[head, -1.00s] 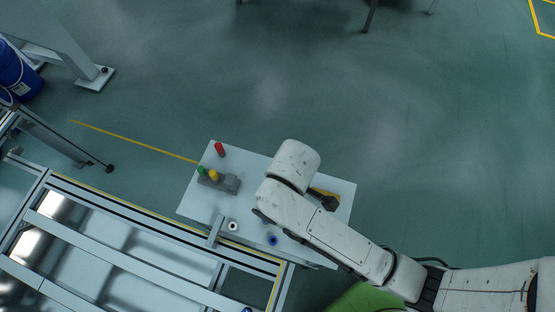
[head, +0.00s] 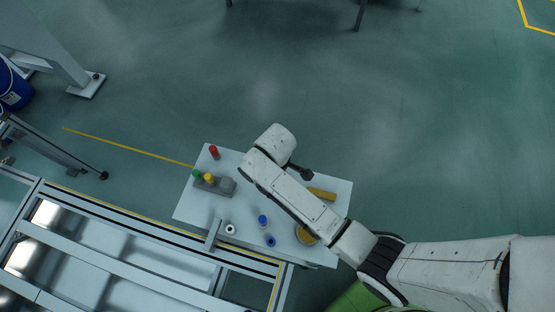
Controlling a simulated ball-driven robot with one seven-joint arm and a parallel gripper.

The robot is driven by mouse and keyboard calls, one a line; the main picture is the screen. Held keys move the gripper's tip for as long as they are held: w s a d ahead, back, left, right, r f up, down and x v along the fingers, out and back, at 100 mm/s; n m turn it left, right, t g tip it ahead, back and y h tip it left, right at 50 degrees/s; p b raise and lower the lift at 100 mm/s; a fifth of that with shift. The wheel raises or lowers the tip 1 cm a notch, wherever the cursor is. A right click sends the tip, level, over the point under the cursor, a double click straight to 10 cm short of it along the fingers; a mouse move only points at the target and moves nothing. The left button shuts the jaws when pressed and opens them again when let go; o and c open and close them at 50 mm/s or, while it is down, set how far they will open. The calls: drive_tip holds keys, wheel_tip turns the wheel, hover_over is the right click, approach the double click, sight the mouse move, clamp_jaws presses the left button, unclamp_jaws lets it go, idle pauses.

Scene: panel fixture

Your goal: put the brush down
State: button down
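My gripper (head: 306,174) shows as a small dark shape at the end of my white arm, over the right half of the white table (head: 195,211). Its fingers are too small and dark to tell whether it is open or shut, or whether anything is in it. A yellow bar-like object (head: 321,194) lies on the table just below and right of my gripper in the picture, with a small gap between them. I cannot tell whether it is the brush; no bristles can be made out. No other thing is clearly a brush.
On the table are a grey block (head: 222,187) with green (head: 197,175) and yellow pegs (head: 209,178), a red cylinder (head: 214,153), a white ring (head: 230,229), blue pieces (head: 263,221) and a round yellow item (head: 306,235) partly behind my arm. A metal-framed panel (head: 120,222) adjoins at lower left.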

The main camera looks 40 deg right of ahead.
drive_tip(key=shift+f, duration=0.35)
drive_tip(key=c, duration=0.8)
unclamp_jaws()
drive_tip(key=shift+r, duration=0.1)
wheel_tip(320, 180, up, 12)
drive_tip(key=shift+w+a+r+p, duration=0.1)
drive_tip(key=shift+w+p, duration=0.05)
drive_tip(key=shift+p, duration=0.2)
drive_tip(key=s+d+m, duration=0.2)
drive_tip(key=s, duration=0.3)
drive_tip(key=s+d+r+m, duration=0.1)
drive_tip(key=s+d+m, duration=0.2)
drive_tip(key=s, duration=0.3)
drive_tip(key=s+d+m+t, duration=0.1)
drive_tip(key=s+d+m, duration=0.1)
drive_tip(key=s, duration=0.3)
drive_tip(key=shift+s+d+r+m, duration=0.35)
drive_tip(key=shift+d+r+m, duration=0.05)
drive_tip(key=shift+d, duration=0.05)
